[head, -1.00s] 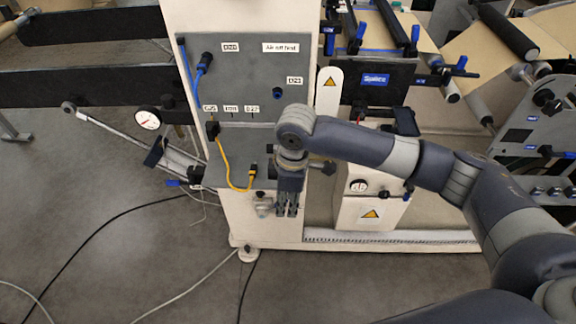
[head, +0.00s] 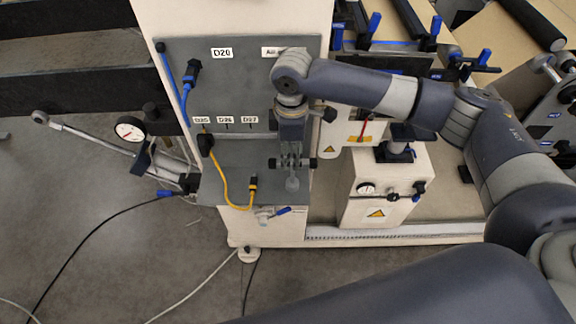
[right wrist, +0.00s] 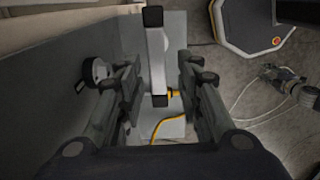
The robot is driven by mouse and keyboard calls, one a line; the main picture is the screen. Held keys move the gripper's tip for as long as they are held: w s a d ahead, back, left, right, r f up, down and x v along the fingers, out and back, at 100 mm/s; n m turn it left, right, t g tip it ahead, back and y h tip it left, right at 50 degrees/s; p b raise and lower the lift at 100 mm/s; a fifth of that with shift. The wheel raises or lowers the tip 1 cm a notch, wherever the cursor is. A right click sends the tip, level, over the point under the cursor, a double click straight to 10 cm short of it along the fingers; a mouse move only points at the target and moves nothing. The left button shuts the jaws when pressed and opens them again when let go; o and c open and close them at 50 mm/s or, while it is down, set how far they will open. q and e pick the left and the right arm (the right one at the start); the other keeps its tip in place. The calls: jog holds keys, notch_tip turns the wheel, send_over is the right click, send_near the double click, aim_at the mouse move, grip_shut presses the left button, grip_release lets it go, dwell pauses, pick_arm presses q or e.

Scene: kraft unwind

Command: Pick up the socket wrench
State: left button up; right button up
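My right gripper (head: 292,163) is in front of the grey control panel, over its shelf. In the right wrist view the right gripper (right wrist: 163,75) has its fingers spread apart. In the right wrist view a pale bar with dark ends, probably the same socket wrench (right wrist: 156,60), lies between the fingers with a gap on each side. I cannot tell how deep it sits between them. My left gripper is out of view.
A yellow cable (head: 228,195) hangs left of the gripper, on the panel (head: 240,85). A valve with a blue handle (head: 283,211) is below. A white box with a gauge (head: 385,205) stands at right. Free floor (head: 100,260) lies front left.

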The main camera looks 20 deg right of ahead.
jog(key=shift+w+f, duration=0.2)
jog(key=shift+f, duration=0.05)
send_over(292, 182)
notch_tip(292, 182, down, 4)
jog(key=shift+a+f+p, duration=0.1)
jog(key=shift+p, duration=0.3)
jog(key=shift+w+f, duration=0.1)
jog(key=shift+f, duration=0.25)
jog(key=shift+w+f, duration=0.1)
jog(key=shift+f, duration=0.2)
jog(key=f, duration=0.1)
jog(key=f+p, duration=0.1)
jog(key=f, duration=0.1)
jog(key=shift+d+f+p, duration=0.25)
jog(key=shift+f+p, duration=0.05)
jog(key=shift+f, duration=0.5)
grip_shut()
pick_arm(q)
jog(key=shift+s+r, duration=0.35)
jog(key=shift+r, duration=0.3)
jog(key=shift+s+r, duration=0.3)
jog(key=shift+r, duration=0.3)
pick_arm(e)
jog(key=shift+w, duration=0.1)
